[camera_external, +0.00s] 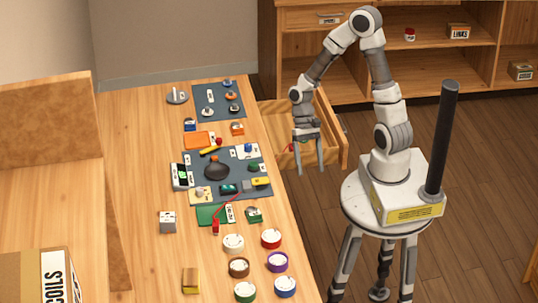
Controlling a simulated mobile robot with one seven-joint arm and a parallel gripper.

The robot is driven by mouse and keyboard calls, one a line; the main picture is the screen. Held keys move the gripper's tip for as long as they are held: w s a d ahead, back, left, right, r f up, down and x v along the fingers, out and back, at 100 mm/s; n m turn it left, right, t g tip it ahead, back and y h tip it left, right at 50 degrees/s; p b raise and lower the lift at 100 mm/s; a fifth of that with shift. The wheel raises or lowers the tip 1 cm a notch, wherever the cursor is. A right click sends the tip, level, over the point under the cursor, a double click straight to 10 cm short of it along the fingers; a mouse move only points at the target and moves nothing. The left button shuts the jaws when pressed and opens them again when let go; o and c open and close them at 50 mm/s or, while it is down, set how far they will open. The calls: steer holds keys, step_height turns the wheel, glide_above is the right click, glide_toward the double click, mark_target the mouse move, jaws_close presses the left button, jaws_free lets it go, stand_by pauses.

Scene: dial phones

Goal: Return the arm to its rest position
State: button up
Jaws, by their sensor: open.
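My gripper (309,166) hangs from my bent arm, pointing down, with its two fingers apart and nothing between them. It is beside the right edge of the wooden table (130,140), in front of an open wooden drawer (335,135). My arm rises from a white base on a round stool and arches over to the left. A small red and green thing in the drawer shows just left of the gripper; what it is cannot be told.
Dark mats (217,101) on the table hold several small parts. Several coloured round dials (271,238) sit at the table's near end. A cardboard box (35,280) is at the lower left. Shelves (430,70) stand behind my arm. The floor right of my base looks clear.

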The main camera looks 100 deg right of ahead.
steer(key=w+a+r+n+t+h, duration=0.2)
steer(key=w+a+r+n+h, duration=0.15)
steer(key=a+r+n, duration=0.3)
steer(key=w+a+r+n+t+h, duration=0.1)
steer(key=w+a+r+n+h, duration=0.1)
steer(key=w+a+r+n, duration=0.35)
steer(key=s+d+r+n+t+h, duration=0.1)
steer(key=s+d+r+n+t, duration=0.25)
steer(key=s+r, duration=0.65)
step_height(320, 180, up, 10)
steer(key=p, duration=1.1)
steer(key=shift+s, duration=0.25)
